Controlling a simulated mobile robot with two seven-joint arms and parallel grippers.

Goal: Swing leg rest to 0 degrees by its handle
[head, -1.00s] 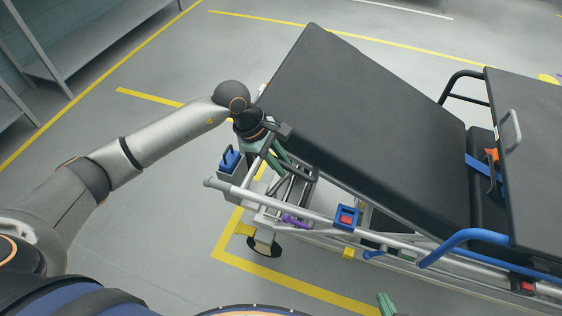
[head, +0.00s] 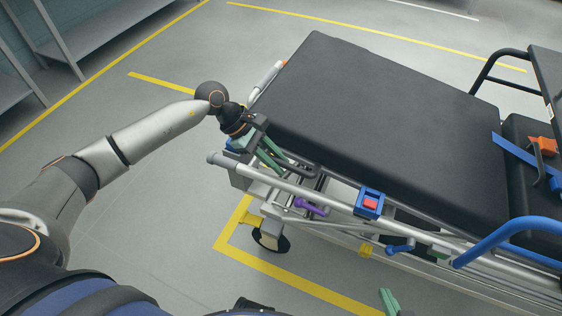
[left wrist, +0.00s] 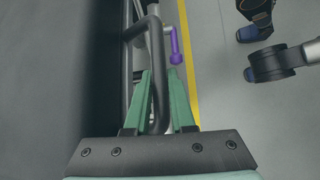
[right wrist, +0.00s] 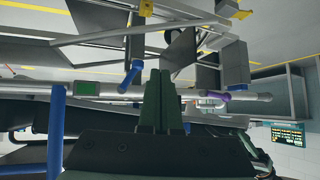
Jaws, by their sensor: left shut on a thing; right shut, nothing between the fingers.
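The leg rest (head: 375,125) is the large black padded panel at the near end of the stretcher. It lies close to level with the side rail, perhaps still slightly tilted. Its dark handle (head: 305,168) is a bent bar at the side edge. My left gripper (head: 278,162) is shut on the handle; in the left wrist view its green fingers (left wrist: 160,80) have the dark bar (left wrist: 158,60) between them. My right gripper (head: 388,302) shows only its green tips at the bottom edge; in the right wrist view its fingers (right wrist: 164,95) are together and empty.
The stretcher's side rail (head: 275,187) runs below the panel, with a blue-and-red latch (head: 369,203), a purple lever (head: 312,207) and a blue bar (head: 510,240). A wheel (head: 270,238) stands inside yellow floor lines.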

